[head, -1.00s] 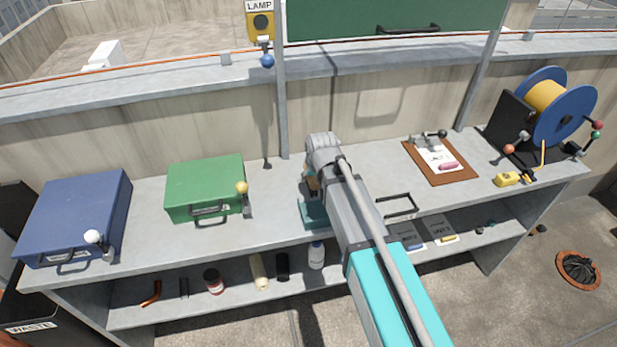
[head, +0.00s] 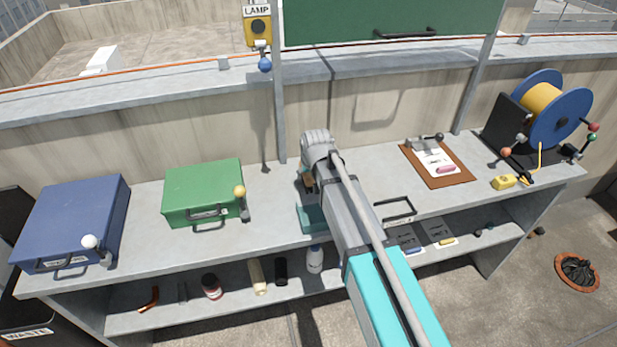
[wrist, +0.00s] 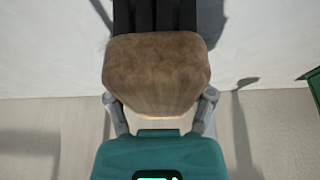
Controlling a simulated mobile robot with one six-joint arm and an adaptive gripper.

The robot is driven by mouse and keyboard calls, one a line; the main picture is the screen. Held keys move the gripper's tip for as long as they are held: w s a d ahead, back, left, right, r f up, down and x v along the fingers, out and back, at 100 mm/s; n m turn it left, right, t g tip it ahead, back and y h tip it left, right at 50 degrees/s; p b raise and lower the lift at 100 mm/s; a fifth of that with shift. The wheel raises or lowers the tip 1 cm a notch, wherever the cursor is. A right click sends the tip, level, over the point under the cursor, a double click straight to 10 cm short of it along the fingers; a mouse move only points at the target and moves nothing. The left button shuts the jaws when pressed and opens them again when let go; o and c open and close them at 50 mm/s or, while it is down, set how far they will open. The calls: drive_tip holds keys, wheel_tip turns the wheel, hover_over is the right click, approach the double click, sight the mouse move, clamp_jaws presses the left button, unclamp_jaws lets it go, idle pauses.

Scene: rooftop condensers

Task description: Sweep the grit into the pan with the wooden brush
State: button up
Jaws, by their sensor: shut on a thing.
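My gripper (wrist: 160,105) is shut on the wooden brush (wrist: 157,72), whose brown block fills the middle of the wrist view with dark bristles at the top. In the head view the brush (head: 309,183) is a small brown patch beside my arm, over the grey bench. I cannot make out any grit. Whether the bristles touch the bench is unclear.
A green case (head: 203,190) and a blue case (head: 70,222) stand left on the bench (head: 150,215). A clipboard (head: 437,165) and cable reel (head: 548,107) are to the right. A wall (head: 220,120) runs behind. Bottles and small items fill the lower shelf (head: 230,285).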

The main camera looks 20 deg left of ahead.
drive_tip(key=shift+w+a, duration=0.15)
drive_tip(key=shift+w, duration=0.1)
drive_tip(key=shift+w+a, duration=0.45)
drive_tip(key=shift+w, duration=0.3)
drive_tip(key=shift+w+a, duration=0.45)
drive_tip(key=shift+w, duration=0.25)
drive_tip(key=shift+d, duration=0.1)
drive_tip(key=shift+w+d+f, duration=0.1)
drive_tip(key=shift+w+d, duration=0.3)
drive_tip(key=shift+d, duration=0.4)
drive_tip(key=shift+s+d, duration=0.1)
drive_tip(key=shift+s+d, duration=0.4)
drive_tip(key=shift+s, duration=0.3)
drive_tip(key=shift+s+d, duration=0.4)
drive_tip(key=shift+s, duration=0.3)
